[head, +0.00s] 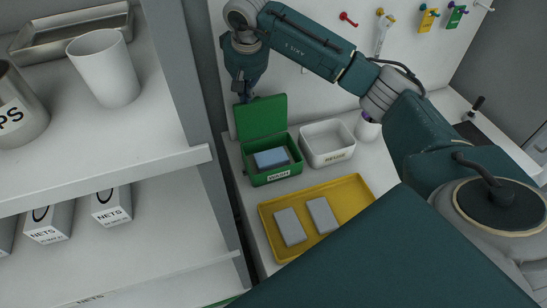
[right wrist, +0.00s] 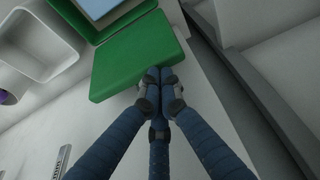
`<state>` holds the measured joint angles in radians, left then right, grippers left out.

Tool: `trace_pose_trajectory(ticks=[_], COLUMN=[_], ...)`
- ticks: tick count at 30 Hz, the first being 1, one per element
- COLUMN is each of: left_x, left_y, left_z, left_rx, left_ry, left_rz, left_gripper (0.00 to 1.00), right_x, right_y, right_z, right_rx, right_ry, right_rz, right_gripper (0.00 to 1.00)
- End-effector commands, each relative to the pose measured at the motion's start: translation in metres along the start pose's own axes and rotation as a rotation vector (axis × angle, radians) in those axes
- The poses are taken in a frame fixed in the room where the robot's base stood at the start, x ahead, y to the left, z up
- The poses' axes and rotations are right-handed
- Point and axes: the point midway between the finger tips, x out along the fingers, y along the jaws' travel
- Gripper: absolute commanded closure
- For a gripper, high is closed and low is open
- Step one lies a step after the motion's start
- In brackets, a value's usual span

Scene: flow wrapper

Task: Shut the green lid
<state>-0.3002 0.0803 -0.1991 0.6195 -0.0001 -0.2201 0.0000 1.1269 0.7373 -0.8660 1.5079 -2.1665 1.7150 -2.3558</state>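The green lid (head: 262,118) stands raised at the back of the green box (head: 272,174), so the box is open. A light blue block (head: 271,158) lies inside the box. My right gripper (head: 244,98) is behind the lid, near its top left corner. In the right wrist view the lid (right wrist: 138,62) is a flat green panel, and the gripper's fingertips (right wrist: 161,76) are drawn together at its edge with nothing seen between them. I cannot tell whether they touch the lid. My left gripper is not in view.
A white bin (head: 327,145) stands right of the green box. A yellow tray (head: 350,190) with two grey blocks lies in front. A shelf unit (head: 180,160) with a white cup (head: 104,68) stands close on the left. A pegboard wall (head: 320,84) rises behind.

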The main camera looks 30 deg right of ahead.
Motion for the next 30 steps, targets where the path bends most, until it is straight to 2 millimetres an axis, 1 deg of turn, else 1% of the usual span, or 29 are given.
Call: trace_pose_trajectory(ticks=[10,30], left_x=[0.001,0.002], left_y=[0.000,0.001], left_z=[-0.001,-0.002], left_rx=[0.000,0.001], left_ry=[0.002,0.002], left_rz=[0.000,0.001], left_gripper=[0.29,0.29], right_x=[0.001,-0.007], right_y=[0.000,0.000], right_z=[0.004,0.028], right_rx=[-0.001,-0.001], right_ry=[-0.004,-0.005], right_rz=[0.001,0.002], right_gripper=[1.00,1.00])
